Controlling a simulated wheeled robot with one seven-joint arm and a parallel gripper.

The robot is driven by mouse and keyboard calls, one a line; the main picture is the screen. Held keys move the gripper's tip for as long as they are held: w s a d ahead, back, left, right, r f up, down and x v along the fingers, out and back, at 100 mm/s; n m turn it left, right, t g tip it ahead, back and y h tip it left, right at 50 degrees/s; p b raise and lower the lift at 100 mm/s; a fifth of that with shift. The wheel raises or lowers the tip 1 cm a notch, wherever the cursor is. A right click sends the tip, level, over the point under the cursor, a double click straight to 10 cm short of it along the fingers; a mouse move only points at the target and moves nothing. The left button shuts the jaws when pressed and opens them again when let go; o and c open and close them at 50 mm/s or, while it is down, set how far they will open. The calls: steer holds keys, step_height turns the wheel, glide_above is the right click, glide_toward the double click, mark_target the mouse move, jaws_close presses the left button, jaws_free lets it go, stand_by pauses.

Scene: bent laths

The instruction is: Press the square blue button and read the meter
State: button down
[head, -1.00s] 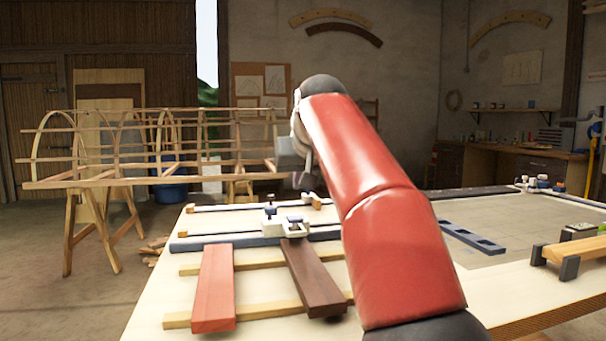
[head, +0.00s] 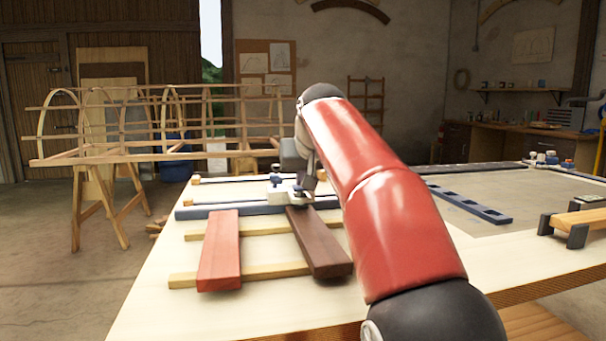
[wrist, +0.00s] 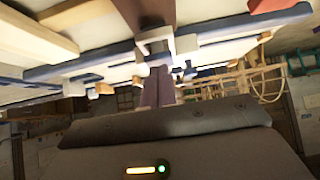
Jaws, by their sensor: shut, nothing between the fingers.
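No square blue button and no meter can be made out for sure in either view. A white fitting (head: 283,193) with small blue knobs sits at the blue rail (head: 235,210) on the table in the head view. My gripper (head: 309,181) is just behind and right of this fitting in the picture, partly hidden by my red arm. In the wrist view, my gripper's fingers (wrist: 159,86) are together and empty, pointing toward the table and a pale fitting. I cannot tell whether they touch anything.
A red board (head: 219,250) and a dark brown board (head: 318,243) lie across pale laths on the table. A slotted blue bar (head: 470,206) and a grey panel (head: 545,192) lie to the right. A bent-lath frame (head: 150,130) stands behind at left.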

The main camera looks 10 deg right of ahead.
steer(key=shift+f, duration=0.9)
step_height(320, 180, up, 5)
steer(key=p, duration=0.4)
steer(key=shift+r, duration=0.15)
steer(key=v, duration=1)
steer(key=shift+p, duration=0.35)
steer(key=shift+s, duration=0.1)
